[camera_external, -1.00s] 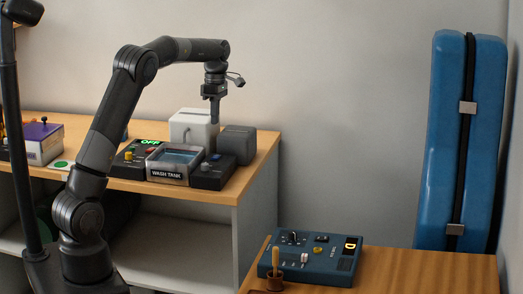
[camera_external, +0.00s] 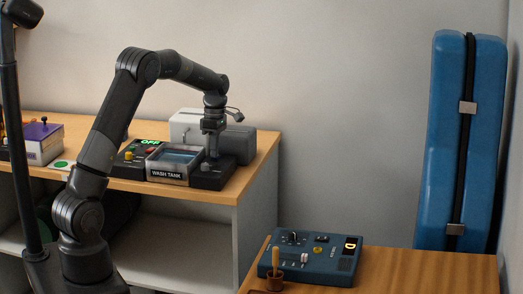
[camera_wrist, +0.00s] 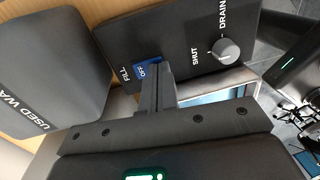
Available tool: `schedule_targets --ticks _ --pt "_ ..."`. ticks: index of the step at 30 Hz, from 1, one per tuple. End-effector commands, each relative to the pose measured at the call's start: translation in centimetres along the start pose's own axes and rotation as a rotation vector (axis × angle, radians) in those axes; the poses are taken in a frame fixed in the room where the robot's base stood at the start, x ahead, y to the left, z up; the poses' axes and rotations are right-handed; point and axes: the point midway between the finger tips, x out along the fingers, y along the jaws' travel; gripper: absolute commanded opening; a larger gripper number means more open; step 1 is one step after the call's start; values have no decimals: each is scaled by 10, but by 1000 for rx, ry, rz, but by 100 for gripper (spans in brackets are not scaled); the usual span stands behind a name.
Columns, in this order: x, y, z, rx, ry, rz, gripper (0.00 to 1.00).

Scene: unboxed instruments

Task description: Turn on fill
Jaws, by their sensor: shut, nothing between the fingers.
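A black panel (camera_wrist: 185,30) right of the wash tank (camera_external: 168,166) carries a small blue switch (camera_wrist: 147,72) marked OFF beside the word FILL. The panel also shows in the external view (camera_external: 208,183). A grey round knob (camera_wrist: 226,50) sits on it by the words SHUT and DRAIN. My gripper (camera_wrist: 164,70) is shut and empty, pointing down, with its tips right at the edge of the blue switch. I cannot tell whether they touch it. In the external view my gripper (camera_external: 213,155) is low over the panel.
A dark box (camera_wrist: 45,60) marked USED WA stands beside the panel. A white box (camera_external: 186,125) is behind the tank. A panel (camera_external: 128,165) left of the tank shows a green OFF display (camera_external: 150,141). The shelf's right edge is close by.

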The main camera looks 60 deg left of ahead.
Motion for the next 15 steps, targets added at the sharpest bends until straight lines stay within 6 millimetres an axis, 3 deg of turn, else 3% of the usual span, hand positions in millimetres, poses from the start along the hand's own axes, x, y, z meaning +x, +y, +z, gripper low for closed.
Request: schedule_targets --ticks 15 --pt "4 3 0 0 1 -2 0"
